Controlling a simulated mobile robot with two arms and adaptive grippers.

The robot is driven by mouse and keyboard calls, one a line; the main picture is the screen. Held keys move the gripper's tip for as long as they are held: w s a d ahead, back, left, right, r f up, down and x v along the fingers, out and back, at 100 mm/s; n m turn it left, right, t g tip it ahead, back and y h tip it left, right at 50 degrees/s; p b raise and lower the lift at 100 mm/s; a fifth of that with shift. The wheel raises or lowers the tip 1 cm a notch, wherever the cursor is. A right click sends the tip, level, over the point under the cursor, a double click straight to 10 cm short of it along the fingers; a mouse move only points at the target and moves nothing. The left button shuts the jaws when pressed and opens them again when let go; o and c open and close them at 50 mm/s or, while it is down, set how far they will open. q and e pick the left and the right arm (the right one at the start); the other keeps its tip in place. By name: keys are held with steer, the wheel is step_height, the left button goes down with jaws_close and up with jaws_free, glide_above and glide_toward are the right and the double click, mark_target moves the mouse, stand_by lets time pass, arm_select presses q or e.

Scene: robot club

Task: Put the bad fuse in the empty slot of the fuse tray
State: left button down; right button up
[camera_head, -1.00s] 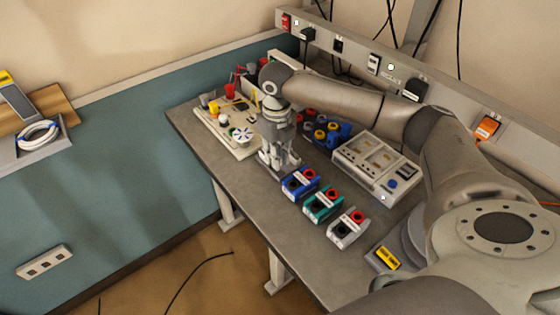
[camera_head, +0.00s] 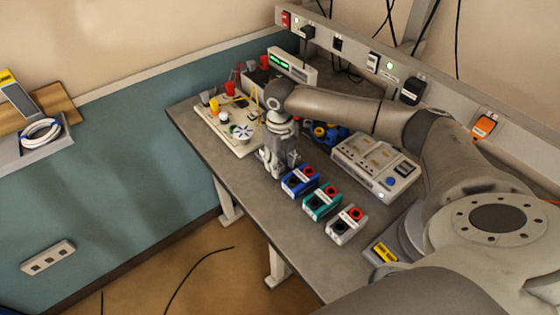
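My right arm reaches from the right across the bench, and its gripper (camera_head: 270,170) points down close to the bench top, between the white board and the blue box. Its fingers are small and partly merged with the wrist, so I cannot tell whether they are open or hold anything. I cannot make out the bad fuse. No fuse tray with an empty slot can be told for sure; the light grey panel unit (camera_head: 372,160) has several small inset areas on top. My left gripper is out of view.
Blue (camera_head: 299,181), teal (camera_head: 321,203) and grey (camera_head: 346,226) boxes stand in a row along the bench front. A white board (camera_head: 226,128) with parts lies at the far left. Blue and yellow parts (camera_head: 327,134) sit behind my wrist. Bare bench top (camera_head: 205,145) shows at the left front edge.

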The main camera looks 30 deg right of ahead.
mark_target(280, 165)
step_height(280, 165, up, 12)
steer(key=b, duration=0.2)
steer(key=shift+r+b, duration=0.2)
steer(key=shift+b, duration=0.1)
stand_by(1.6)
